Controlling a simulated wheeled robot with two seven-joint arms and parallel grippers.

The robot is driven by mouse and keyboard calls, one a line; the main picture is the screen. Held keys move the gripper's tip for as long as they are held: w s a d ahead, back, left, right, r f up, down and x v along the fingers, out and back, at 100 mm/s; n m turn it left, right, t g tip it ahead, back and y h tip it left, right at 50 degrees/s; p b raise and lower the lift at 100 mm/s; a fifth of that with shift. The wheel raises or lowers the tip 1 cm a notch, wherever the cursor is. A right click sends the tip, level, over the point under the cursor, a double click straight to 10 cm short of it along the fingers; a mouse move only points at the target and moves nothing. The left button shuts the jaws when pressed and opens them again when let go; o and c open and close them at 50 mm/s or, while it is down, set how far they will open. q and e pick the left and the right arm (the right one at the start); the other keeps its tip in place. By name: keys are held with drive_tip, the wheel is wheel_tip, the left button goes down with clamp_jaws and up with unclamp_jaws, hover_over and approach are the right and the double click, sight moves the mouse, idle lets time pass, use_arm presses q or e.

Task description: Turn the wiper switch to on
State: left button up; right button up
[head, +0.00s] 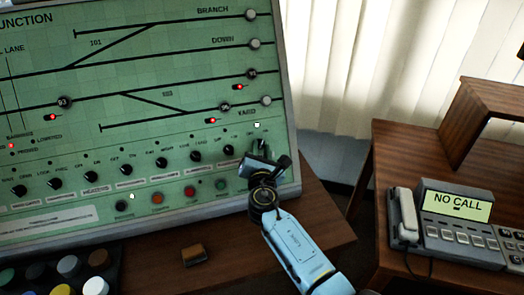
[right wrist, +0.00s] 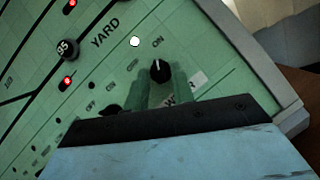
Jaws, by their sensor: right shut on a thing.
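The wiper switch is a black rotary knob with a white mark; it shows in the right wrist view (right wrist: 160,71) at the lower right corner of the green panel (head: 110,105). Its label is partly covered by my fingers. OFF and ON are printed beside it, and the white mark points up toward ON. My right gripper (head: 261,155) reaches the panel's lower right corner in the head view. In the right wrist view its fingers (right wrist: 166,84) are shut on the knob. My left gripper is not in view.
A small white lamp (right wrist: 135,41) is lit above the knob. A row of similar knobs (head: 120,170) runs to the left, with coloured buttons below. A wooden desk (head: 315,225) lies under the panel. A telephone (head: 450,225) stands on a separate table at right.

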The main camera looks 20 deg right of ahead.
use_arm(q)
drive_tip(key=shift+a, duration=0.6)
use_arm(e)
drive_tip(key=shift+m+h, duration=0.4)
drive_tip(key=shift+m, duration=0.3)
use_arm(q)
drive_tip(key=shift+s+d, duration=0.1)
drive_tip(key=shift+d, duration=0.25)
use_arm(e)
drive_tip(key=shift+r, duration=0.1)
drive_tip(key=o, duration=0.7)
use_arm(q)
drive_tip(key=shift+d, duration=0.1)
